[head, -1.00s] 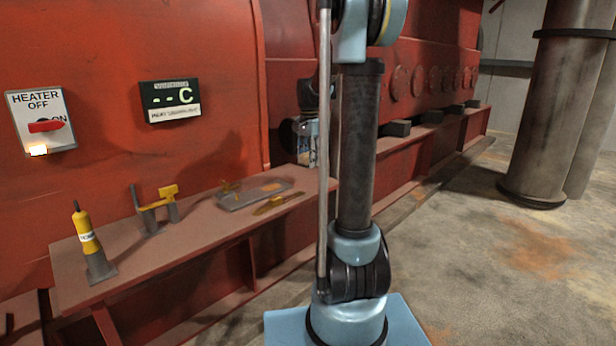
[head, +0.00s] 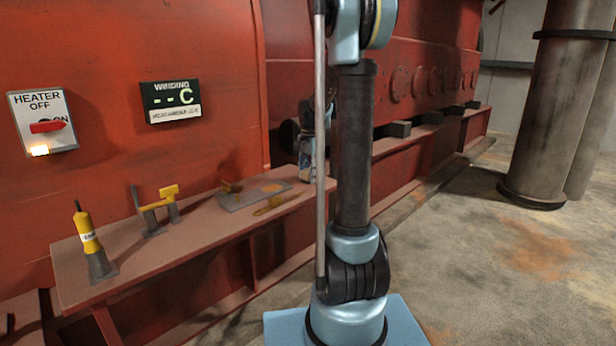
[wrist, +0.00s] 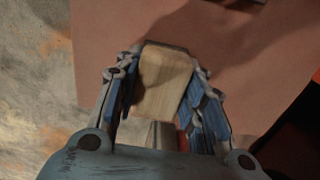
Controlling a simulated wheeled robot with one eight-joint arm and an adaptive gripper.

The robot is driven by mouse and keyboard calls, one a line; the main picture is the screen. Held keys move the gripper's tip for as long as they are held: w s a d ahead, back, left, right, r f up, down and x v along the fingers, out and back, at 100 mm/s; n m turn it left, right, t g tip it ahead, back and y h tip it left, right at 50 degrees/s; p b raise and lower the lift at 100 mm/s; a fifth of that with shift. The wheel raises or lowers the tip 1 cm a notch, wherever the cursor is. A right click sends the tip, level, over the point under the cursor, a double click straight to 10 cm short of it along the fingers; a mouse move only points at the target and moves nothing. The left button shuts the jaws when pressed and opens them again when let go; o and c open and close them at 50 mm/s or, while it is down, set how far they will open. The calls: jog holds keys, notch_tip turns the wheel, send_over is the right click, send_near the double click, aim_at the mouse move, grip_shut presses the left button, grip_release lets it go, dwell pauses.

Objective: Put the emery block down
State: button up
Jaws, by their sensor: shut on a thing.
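The emery block is a pale wood-coloured block (wrist: 165,82) with a darker far edge, seen in the wrist view. My gripper (wrist: 168,66) is shut on it, with one blue-padded finger along each side. Below the block is the reddish-brown top of the bench (wrist: 240,40). In the head view my gripper (head: 306,160) is low over the right end of the bench (head: 185,232), partly hidden by my arm. The block cannot be made out there. I cannot tell whether it touches the bench.
A grey tray (head: 240,200) and a yellowish tool (head: 268,206) lie left of my gripper. A yellow-handled fixture (head: 158,206) and a yellow cylinder (head: 86,236) stand further left. The red machine wall (head: 130,60) rises behind. The floor on the right is open.

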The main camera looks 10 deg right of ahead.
jog(key=shift+s+f, duration=0.15)
jog(key=shift+f, duration=0.1)
jog(key=shift+s, duration=0.15)
jog(key=shift+c, duration=0.3)
jog(key=o, duration=1.1)
jog(key=shift+o, duration=0.3)
jog(key=shift+w+f, duration=0.35)
jog(key=shift+f, duration=0.05)
jog(key=shift+s+r, duration=0.1)
jog(key=shift+r, duration=0.05)
jog(key=shift+r, duration=0.15)
